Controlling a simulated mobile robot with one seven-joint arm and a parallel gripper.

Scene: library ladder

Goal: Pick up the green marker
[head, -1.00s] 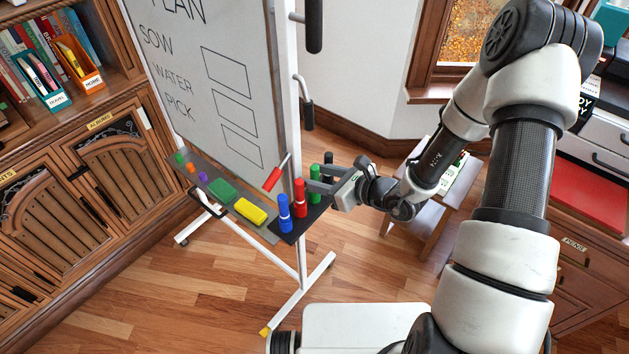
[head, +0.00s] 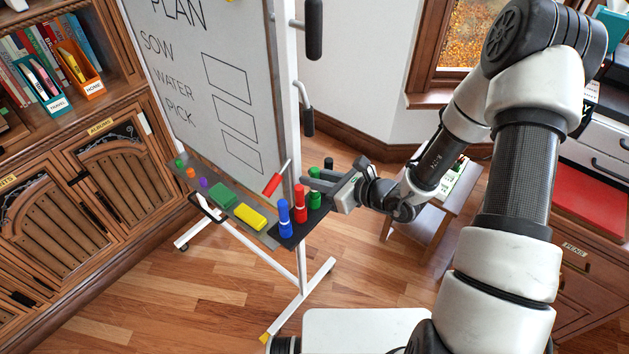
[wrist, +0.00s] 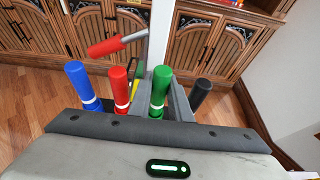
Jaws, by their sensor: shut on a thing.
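The green marker (head: 315,199) stands upright at the right end of the board's tray, between the red and black markers. My gripper (head: 313,184) reaches in from the right and is shut on the green marker, with a finger crossing its middle. In the wrist view the green marker (wrist: 158,92) stands between my two grey fingers. Whether its base touches the dark holder (head: 290,239) is hidden.
The red marker (head: 300,205) and blue marker (head: 284,218) stand left of the green one, and the black marker (head: 328,163) stands behind it. A red-handled tool (head: 271,184) is close by. A yellow block (head: 250,217) and green block (head: 222,195) lie on the tray.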

